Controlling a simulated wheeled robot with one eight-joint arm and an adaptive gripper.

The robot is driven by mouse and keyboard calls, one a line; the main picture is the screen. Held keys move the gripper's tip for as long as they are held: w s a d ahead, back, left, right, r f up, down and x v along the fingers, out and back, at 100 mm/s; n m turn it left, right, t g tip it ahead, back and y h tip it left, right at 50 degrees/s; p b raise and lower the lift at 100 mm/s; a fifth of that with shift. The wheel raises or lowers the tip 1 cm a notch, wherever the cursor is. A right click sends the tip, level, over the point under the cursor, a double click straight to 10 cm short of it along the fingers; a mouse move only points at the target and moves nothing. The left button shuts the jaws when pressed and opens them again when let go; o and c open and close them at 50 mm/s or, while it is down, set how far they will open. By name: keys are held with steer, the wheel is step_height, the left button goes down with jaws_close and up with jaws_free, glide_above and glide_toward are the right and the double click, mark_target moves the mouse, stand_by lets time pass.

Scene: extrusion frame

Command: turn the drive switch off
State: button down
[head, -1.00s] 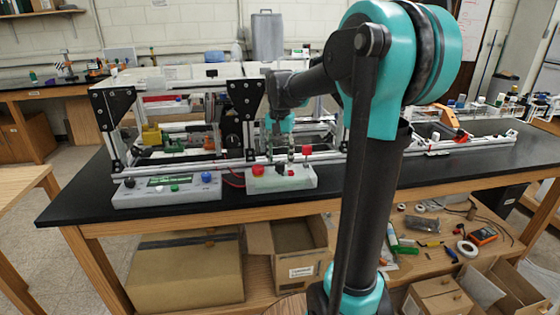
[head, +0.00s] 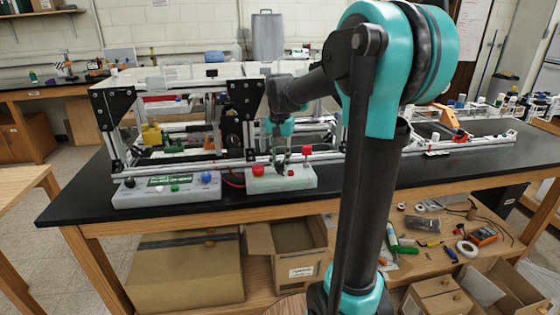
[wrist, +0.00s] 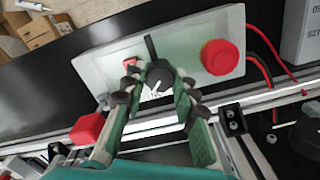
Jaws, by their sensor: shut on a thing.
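The drive switch is a black rotary knob (wrist: 159,74) with a narrow pointer bar, on the face of a light grey control box (wrist: 97,68). In the wrist view its bar points toward the top of the picture, away from my gripper's base. My gripper (wrist: 160,88) has its two green fingers with dark tips on either side of the knob, shut on it. In the head view my gripper (head: 281,158) reaches down to the control box (head: 300,183); the knob is mostly hidden there by the fingers.
A big red button (wrist: 220,57) and a small red part (wrist: 131,63) flank the knob. A red block (wrist: 87,128) stands near the left finger. A white extrusion rail (head: 215,163) runs just behind the box. Another box with a display (head: 170,190) stands to the left.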

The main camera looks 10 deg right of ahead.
steer(key=n, duration=0.4)
steer(key=shift+n, duration=0.4)
steer(key=n, duration=0.4)
steer(key=shift+n, duration=0.3)
steer(key=n, duration=0.4)
steer(key=shift+d+n, duration=0.1)
steer(key=shift+n, duration=2.2)
steer(key=c, duration=1.2)
jaws_free()
